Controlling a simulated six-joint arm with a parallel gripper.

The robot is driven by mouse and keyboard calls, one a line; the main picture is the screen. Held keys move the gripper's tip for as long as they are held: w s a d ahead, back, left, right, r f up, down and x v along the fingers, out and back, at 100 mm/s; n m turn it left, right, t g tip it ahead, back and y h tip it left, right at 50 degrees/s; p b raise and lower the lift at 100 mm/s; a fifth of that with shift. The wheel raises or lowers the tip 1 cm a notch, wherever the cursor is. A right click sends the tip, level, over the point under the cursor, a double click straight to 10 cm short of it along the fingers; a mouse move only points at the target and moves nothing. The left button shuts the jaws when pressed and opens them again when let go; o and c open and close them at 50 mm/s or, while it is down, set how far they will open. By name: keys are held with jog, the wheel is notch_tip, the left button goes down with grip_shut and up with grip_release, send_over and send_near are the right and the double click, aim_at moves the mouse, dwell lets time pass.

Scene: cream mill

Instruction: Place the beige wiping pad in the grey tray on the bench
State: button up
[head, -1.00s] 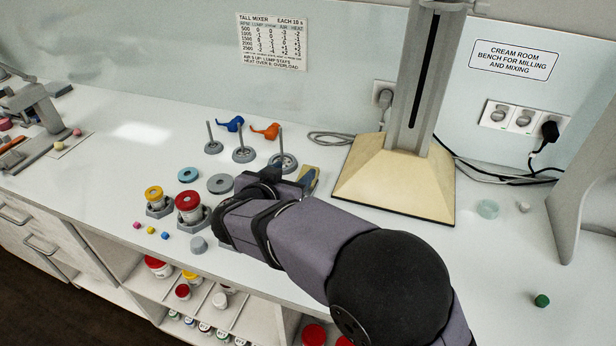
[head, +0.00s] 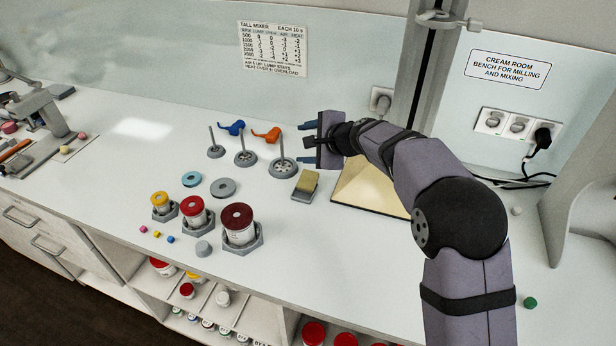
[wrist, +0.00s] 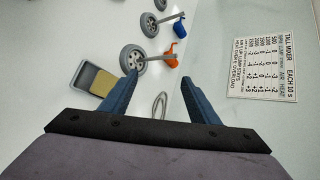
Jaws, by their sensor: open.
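The beige wiping pad (head: 309,181) lies in the small grey tray (head: 301,198) on the bench, near the foot of the stand. It fills the far part of the tray, and bare grey shows at the near end. In the wrist view the pad (wrist: 101,82) and tray (wrist: 78,75) are left of my fingers. My gripper (head: 305,143) is open and empty, raised above and behind the tray, clear of the pad. Its two blue fingers are spread apart in the wrist view (wrist: 158,74).
Upright rods on round bases (head: 282,166), with blue (head: 232,128) and orange (head: 267,134) pieces behind, stand left of the tray. Lidded jars in holders (head: 240,228) are in front. The stand's cream foot (head: 370,192) is right of the tray.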

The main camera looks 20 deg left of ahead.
jog(key=s+d+m+g+p, duration=0.1)
jog(key=s+d+m+g, duration=0.1)
jog(key=d+m+g, duration=0.35)
jog(key=t, duration=0.2)
send_near(310, 179)
jog(key=shift+w+a+f+n+g+p, duration=0.1)
jog(key=shift+a+f+n+g+p, duration=0.05)
jog(key=shift+a+f+n, duration=0.15)
jog(key=shift+w+a+f+n+g+p, duration=0.1)
jog(key=shift+a+f+p, duration=0.1)
jog(key=shift+a, duration=0.25)
jog(key=shift+p+x, duration=1.4)
jog(key=shift+x, duration=1.75)
jog(key=shift+d+f, duration=0.15)
jog(key=shift+f, duration=0.05)
jog(key=shift+c, duration=0.2)
jog(key=c, duration=0.6)
jog(key=shift+c, duration=0.5)
jog(key=shift+r, duration=0.15)
